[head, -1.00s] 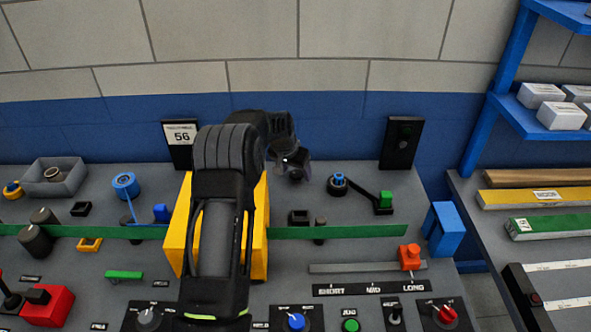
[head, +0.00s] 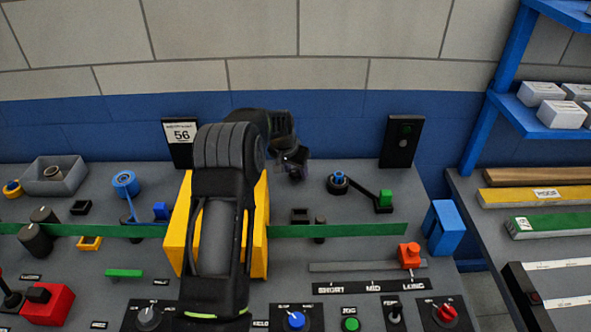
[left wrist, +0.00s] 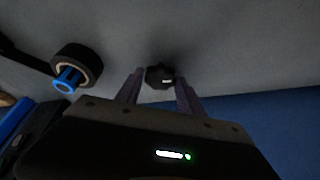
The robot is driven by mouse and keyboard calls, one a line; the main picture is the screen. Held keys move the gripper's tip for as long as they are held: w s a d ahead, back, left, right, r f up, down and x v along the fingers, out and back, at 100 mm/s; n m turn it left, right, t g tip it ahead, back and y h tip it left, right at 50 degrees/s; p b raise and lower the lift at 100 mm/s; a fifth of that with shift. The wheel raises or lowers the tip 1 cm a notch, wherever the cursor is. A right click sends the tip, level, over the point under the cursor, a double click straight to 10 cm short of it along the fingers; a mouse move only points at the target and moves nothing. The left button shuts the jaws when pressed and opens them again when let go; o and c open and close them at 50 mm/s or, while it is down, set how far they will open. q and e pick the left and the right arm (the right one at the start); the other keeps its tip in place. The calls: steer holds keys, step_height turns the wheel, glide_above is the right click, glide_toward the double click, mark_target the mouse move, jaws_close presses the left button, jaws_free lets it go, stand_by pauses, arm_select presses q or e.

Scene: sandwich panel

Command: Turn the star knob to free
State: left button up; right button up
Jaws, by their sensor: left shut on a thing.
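The star knob (left wrist: 158,73) is a small dark lobed knob on the grey panel, with a pale mark on its edge. In the left wrist view it sits between the two fingertips of my left gripper (left wrist: 160,86), which is shut on it. In the head view my left gripper (head: 292,168) is at the back of the panel, and it hides the knob there. Any wording around the knob cannot be read. My right gripper is not in view.
A dark roller with a blue hub (head: 338,183) and an arm with a green block (head: 384,200) stand to the right of the gripper. A yellow housing (head: 181,215) with a green strip (head: 340,230) lies below my arm. A black box (head: 401,141) stands behind.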

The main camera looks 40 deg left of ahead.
arm_select(q)
steer(key=shift+d+f+n+b, duration=0.1)
steer(key=shift+n+b, duration=0.2)
steer(key=shift+n, duration=0.2)
steer(key=shift+n+y, duration=0.3)
steer(key=o, duration=1.3)
steer(key=shift+o, duration=0.2)
steer(key=shift+r, duration=0.2)
steer(key=b+v, duration=0.2)
steer(key=v, duration=0.5)
steer(key=shift+r, duration=0.25)
steer(key=shift+s, duration=0.1)
